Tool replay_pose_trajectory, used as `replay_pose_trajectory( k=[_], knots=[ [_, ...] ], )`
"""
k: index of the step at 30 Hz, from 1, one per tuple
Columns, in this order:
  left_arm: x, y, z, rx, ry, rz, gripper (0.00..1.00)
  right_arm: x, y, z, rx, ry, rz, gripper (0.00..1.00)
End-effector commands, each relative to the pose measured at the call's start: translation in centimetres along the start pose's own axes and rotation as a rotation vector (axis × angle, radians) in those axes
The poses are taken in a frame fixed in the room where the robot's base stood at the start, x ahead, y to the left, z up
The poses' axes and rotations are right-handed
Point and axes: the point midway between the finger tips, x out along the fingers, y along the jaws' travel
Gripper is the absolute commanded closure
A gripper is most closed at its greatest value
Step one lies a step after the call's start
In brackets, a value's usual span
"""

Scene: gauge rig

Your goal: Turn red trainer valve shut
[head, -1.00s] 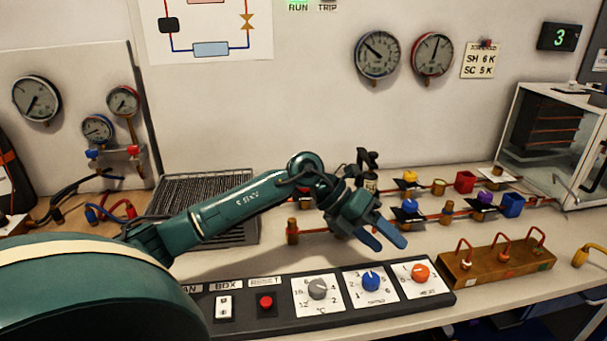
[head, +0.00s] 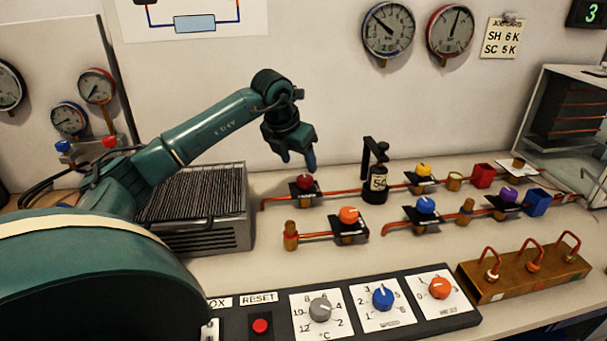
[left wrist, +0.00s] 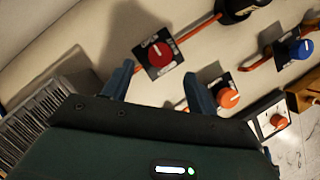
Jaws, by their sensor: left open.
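The red trainer valve (head: 305,182) has a red round knob on a black plate, set in a copper pipe on the bench. It also shows in the left wrist view (left wrist: 158,55), with a pale pointer line on the knob. My left gripper (head: 298,162) points down just above and slightly left of the red knob in the head view. In the left wrist view its two blue fingertips (left wrist: 158,82) are spread apart on either side of the red valve's near edge, with nothing between them. My right gripper is not in view.
An orange valve (head: 349,215) sits in front of the red one. A black bottle-like fitting (head: 376,172) stands just right. Blue (head: 426,205) and yellow (head: 424,170) valves lie further right. A grey finned unit (head: 205,225) stands left. A control panel (head: 340,308) runs along the front.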

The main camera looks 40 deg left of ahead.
Motion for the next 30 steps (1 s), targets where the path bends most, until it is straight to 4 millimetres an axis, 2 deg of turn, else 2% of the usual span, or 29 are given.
replay_pose_trajectory(
  k=[3, 10, 22, 30],
  knots=[
    [2.5, -0.1, -0.1, -0.001, 0.004, -0.002, 0.42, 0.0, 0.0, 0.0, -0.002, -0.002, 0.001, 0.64],
    [5.5, -0.1, 0.0, 0.000, 0.001, -0.003, 0.42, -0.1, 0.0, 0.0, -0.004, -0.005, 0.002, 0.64],
    [6.2, -0.1, 0.0, 0.001, 0.000, -0.002, 0.42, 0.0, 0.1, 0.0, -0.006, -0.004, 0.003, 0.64],
    [6.2, -0.1, 0.0, 0.001, 0.000, -0.002, 0.64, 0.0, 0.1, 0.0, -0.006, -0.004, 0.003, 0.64]
  ],
)
